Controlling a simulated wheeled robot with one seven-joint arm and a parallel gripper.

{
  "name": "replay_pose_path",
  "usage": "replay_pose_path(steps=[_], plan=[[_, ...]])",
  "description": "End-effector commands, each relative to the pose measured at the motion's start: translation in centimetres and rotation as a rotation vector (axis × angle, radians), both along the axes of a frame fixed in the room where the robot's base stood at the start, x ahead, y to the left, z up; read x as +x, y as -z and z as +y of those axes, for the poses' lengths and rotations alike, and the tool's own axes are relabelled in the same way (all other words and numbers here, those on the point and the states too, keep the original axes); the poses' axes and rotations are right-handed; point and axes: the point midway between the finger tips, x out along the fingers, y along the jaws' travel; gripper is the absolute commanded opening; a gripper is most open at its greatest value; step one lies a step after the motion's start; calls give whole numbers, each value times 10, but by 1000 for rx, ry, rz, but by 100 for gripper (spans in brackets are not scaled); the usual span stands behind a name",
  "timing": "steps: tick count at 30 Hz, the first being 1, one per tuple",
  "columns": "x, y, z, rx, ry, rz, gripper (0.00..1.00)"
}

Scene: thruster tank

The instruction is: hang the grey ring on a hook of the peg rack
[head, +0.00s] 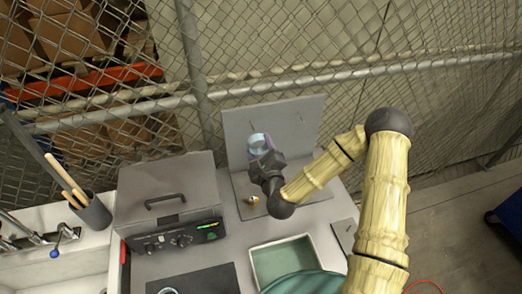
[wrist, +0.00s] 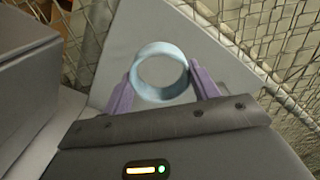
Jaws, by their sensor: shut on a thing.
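My gripper (head: 260,146) is shut on a pale blue-grey ring (head: 257,140). In the wrist view the ring (wrist: 161,55) sits between the two purple fingers (wrist: 161,84), with its round opening facing the camera. The peg rack (head: 308,112) is a grey upright panel on a base, behind the ring; the panel also shows in the wrist view (wrist: 212,42). A few small hooks show faintly on the panel. The ring is in front of the panel in the picture; I cannot tell whether it touches a hook. My gripper hides part of the panel.
A grey box with a handle (head: 165,183) stands left of the rack. A green-lined tray (head: 283,262) and a dark mat (head: 205,280) are in front. A wire fence (head: 240,45) runs behind.

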Motion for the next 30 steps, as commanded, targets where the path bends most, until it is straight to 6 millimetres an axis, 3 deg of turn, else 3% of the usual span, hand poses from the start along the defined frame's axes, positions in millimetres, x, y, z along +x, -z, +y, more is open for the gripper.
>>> replay_pose_path(steps=[30], plan=[[48,4,13,0,2,-1,38]])
